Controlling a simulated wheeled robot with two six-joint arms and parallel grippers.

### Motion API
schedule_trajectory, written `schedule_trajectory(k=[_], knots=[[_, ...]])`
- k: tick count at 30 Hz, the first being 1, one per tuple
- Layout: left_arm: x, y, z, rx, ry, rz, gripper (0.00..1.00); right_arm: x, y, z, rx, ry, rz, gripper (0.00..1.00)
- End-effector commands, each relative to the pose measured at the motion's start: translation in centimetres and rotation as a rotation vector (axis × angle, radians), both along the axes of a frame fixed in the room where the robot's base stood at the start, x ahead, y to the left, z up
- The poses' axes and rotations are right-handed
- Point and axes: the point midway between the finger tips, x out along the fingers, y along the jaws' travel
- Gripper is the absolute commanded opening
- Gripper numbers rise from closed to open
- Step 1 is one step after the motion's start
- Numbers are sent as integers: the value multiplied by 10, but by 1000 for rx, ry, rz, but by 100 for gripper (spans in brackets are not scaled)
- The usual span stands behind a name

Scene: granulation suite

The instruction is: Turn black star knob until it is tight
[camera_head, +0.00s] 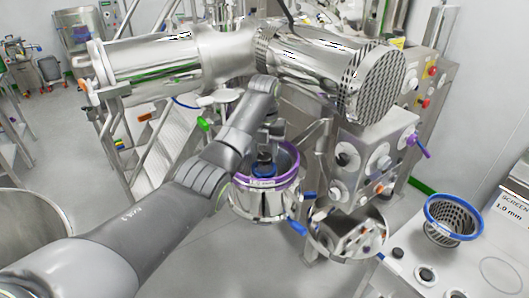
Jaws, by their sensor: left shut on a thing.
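My left arm reaches in from the lower left, over a steel bowl with a purple rim (266,184). My left gripper (266,149) points down into the bowl and is shut on a small dark thing that I take for the black star knob (265,158). The knob sits above a blue part (264,170) in the middle of the bowl. The fingers and wrist hide most of the knob, so its arms and its seating cannot be made out. My right gripper is not in view.
A large steel cylinder (170,62) and a perforated drum (378,88) stand behind. A panel with several knobs (378,160) is close on the right. A steel pan holding parts (348,250) hangs beside the bowl. A blue-rimmed screen basket (448,236) stands on the right counter.

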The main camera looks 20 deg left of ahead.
Motion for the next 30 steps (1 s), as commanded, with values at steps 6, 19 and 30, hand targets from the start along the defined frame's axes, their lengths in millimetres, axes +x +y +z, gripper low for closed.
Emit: schedule_trajectory(k=[6,19,30], knots=[[1,-1,2,-1,-5,-90,19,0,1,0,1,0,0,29],[1,-1,2,-1,-6,-132,19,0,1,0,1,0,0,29],[1,-1,2,-1,-5,-130,64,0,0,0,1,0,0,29]])
